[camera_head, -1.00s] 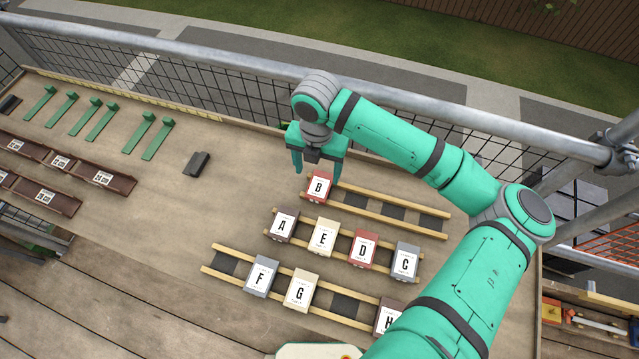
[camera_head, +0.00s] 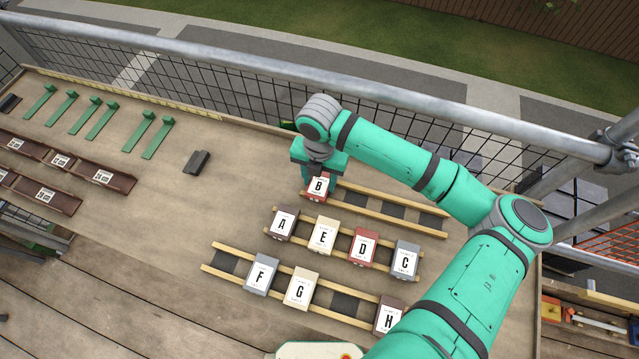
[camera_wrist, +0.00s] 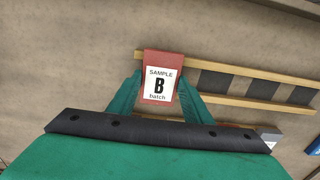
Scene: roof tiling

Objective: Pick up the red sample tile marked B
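The red sample tile marked B (camera_head: 318,187) sits at the left end of the far wooden rack (camera_head: 390,211). Its white label reads "SAMPLE B batch" in the wrist view (camera_wrist: 160,85). My gripper (camera_head: 318,178) is down at this tile, over its far part in the head view. In the wrist view my gripper's two green fingers (camera_wrist: 160,92) stand on either side of the tile, close to its edges. I cannot tell whether they press on it. The tile still appears to rest on the rack.
Tiles A (camera_head: 283,223), E (camera_head: 324,236), D (camera_head: 363,247) and C (camera_head: 405,258) stand on the middle rack. F (camera_head: 261,274), G (camera_head: 301,288) and H (camera_head: 389,317) stand on the near rack. A metal rail (camera_head: 230,65) runs behind. A dark block (camera_head: 197,162) lies left.

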